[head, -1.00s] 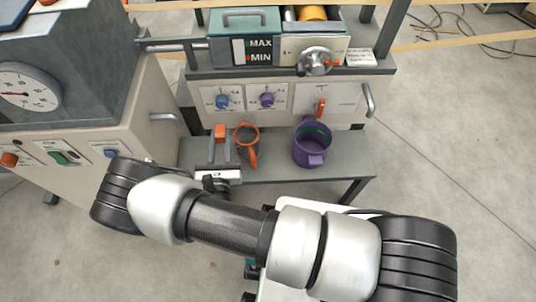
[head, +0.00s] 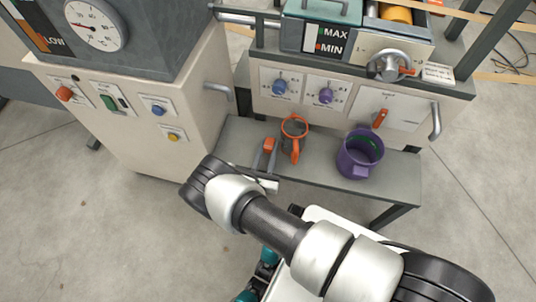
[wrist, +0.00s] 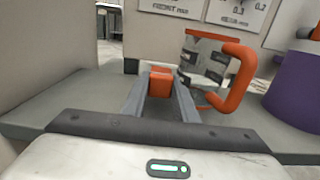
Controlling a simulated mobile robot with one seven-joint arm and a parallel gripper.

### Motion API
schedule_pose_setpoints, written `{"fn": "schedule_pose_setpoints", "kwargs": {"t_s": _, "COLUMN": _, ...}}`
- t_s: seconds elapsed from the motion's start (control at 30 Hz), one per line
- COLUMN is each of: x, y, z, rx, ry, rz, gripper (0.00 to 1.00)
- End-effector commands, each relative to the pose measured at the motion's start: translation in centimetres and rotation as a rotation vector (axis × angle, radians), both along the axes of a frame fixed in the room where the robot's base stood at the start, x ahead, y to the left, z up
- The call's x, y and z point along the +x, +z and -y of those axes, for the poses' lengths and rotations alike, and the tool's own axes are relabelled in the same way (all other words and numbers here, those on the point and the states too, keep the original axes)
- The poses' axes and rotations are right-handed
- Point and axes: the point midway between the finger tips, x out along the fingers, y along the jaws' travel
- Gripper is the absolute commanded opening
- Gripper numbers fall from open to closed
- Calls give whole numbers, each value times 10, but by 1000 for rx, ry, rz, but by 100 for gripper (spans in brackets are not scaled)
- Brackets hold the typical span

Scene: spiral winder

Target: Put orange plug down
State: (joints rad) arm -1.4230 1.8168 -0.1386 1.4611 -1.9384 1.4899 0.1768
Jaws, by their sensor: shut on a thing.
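The orange plug (wrist: 160,79) is a small orange block between the fingertips of my gripper (wrist: 159,90) in the wrist view. In the head view the plug (head: 269,144) shows at the tips of my gripper (head: 265,153), over the left part of the grey shelf (head: 395,184). My gripper is shut on the plug. I cannot tell whether the plug's underside touches the shelf. The plug is just left of an orange-rimmed grey mug.
The grey mug with orange handle (head: 293,136) stands close right of my gripper. A purple mug (head: 358,156) stands farther right. Behind rises a panel with blue and purple knobs (head: 326,96). A beige cabinet (head: 190,105) stands left. Shelf space is bare left of the plug.

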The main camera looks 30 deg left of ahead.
Motion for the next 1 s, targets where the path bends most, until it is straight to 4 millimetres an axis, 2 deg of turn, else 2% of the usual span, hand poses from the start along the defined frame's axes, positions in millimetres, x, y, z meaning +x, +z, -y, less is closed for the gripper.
{"fn": "schedule_pose_setpoints", "kwargs": {"t_s": 0.03, "x": 0, "y": -13, "z": 1, "rx": 0, "ry": -1, "rz": -1, "gripper": 0}}
{"fn": "schedule_pose_setpoints", "kwargs": {"t_s": 0.13, "x": 0, "y": -24, "z": 1, "rx": 1, "ry": -1, "rz": -1, "gripper": 0}}
{"fn": "schedule_pose_setpoints", "kwargs": {"t_s": 0.57, "x": 0, "y": -28, "z": 0, "rx": 1, "ry": 0, "rz": 0, "gripper": 0}}
{"fn": "schedule_pose_setpoints", "kwargs": {"t_s": 0.6, "x": 0, "y": -29, "z": 0, "rx": 1, "ry": -1, "rz": 0, "gripper": 29}}
{"fn": "schedule_pose_setpoints", "kwargs": {"t_s": 0.7, "x": 0, "y": -28, "z": 0, "rx": 1, "ry": -1, "rz": 0, "gripper": 45}}
{"fn": "schedule_pose_setpoints", "kwargs": {"t_s": 1.0, "x": 0, "y": -27, "z": 0, "rx": 1, "ry": -1, "rz": 0, "gripper": 45}}
